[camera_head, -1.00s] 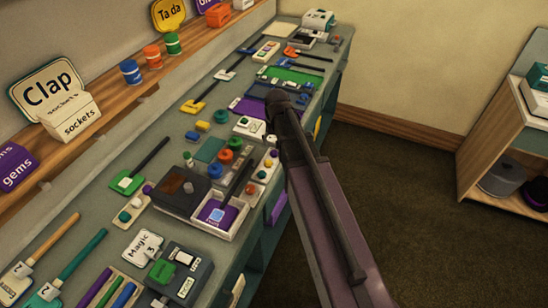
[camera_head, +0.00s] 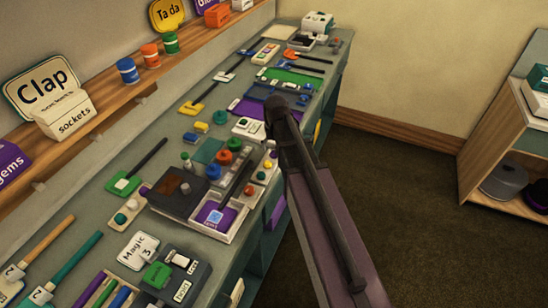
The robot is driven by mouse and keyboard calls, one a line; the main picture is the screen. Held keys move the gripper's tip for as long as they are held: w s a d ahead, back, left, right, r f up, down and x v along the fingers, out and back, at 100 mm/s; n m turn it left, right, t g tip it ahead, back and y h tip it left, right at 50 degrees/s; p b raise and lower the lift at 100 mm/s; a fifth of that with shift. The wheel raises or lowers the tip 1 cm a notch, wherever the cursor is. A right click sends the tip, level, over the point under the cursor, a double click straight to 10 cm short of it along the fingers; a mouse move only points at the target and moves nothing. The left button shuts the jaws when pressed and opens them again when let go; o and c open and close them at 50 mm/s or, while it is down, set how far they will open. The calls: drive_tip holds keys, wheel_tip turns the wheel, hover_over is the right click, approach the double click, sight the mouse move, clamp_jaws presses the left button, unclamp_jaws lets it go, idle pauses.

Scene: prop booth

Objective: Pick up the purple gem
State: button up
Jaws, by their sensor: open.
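I cannot clearly make out a purple gem. A small purple round piece (camera_head: 145,189) lies near the green-based item, and another purple spot (camera_head: 274,154) shows beside the small-parts strip; both are too small to identify. A white-rimmed tray (camera_head: 242,228) holds a purple pad (camera_head: 203,214) with a small blue piece (camera_head: 215,216) on it. A purple box marked "gems" (camera_head: 10,166) is cut off at the left edge. My arm reaches over the bench from the lower right, and its visible end is a dark joint. My gripper's fingers do not show.
The long grey-green bench (camera_head: 95,215) is crowded with props. A dark box (camera_head: 178,190) adjoins the tray. A wooden shelf (camera_head: 95,120) along the wall holds signs, boxes and spools. Open floor lies right of the bench, before a wooden cabinet (camera_head: 500,140).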

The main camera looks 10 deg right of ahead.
drive_tip(key=shift+w+f+b, duration=0.2)
drive_tip(key=shift+f+b, duration=1.05)
drive_tip(key=shift+f, duration=0.35)
drive_tip(key=c, duration=0.9)
